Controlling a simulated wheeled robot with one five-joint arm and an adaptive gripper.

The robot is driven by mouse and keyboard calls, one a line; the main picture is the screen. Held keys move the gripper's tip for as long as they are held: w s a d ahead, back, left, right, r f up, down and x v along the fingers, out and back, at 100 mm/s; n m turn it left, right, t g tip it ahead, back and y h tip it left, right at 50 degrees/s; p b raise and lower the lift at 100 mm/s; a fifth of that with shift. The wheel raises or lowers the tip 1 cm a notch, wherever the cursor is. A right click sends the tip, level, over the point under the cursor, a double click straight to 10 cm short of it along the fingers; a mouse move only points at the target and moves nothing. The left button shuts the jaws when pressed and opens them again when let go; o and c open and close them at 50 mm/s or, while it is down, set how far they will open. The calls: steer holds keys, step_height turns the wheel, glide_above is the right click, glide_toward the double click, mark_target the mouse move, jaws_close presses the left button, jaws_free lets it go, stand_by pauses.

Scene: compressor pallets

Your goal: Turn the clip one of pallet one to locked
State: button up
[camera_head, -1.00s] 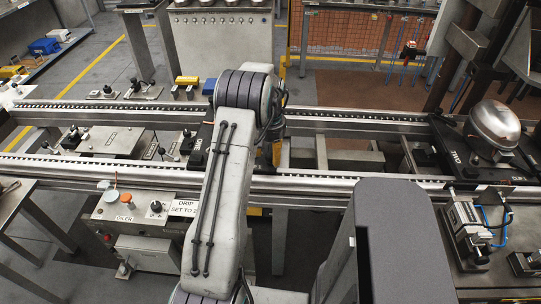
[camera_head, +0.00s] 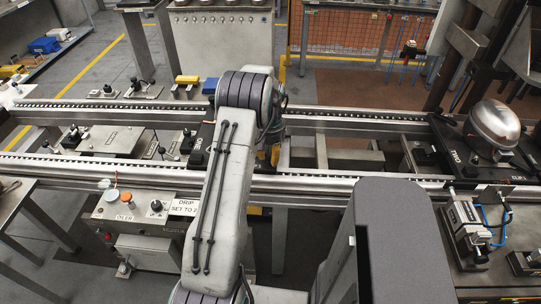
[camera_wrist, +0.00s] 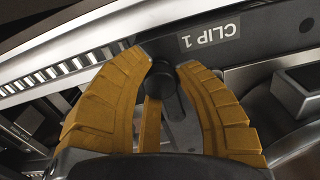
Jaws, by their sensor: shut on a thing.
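In the wrist view, my gripper (camera_wrist: 163,72) has its yellow-brown fingers on either side of a dark round knob, the clip one (camera_wrist: 163,78), and is shut on it. The plate beside it bears an upside-down label "CLIP 1" (camera_wrist: 209,35). In the head view, pallet one (camera_head: 197,152), a dark plate marked "ONE", sits on the conveyor, largely hidden behind my arm. My gripper is mostly hidden there too, with a bit of yellow (camera_head: 275,155) showing beside the arm. Which way the clip is turned cannot be told.
Conveyor rails (camera_head: 345,190) run left to right across the head view. Pallet two (camera_head: 455,155) carries a metal dome (camera_head: 493,124) at the right. An oiler box (camera_head: 125,212) with a drip sign stands at the front left.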

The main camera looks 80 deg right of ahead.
jaws_close()
steer(key=shift+n, duration=0.3)
steer(key=n+b, duration=0.1)
steer(key=n, duration=0.2)
steer(key=shift+f+n, duration=0.1)
steer(key=shift+n, duration=0.3)
steer(key=n+b, duration=0.1)
steer(key=n, duration=0.3)
steer(key=shift+a+n, duration=0.1)
steer(key=shift+n, duration=0.5)
steer(key=o, duration=0.8)
jaws_free()
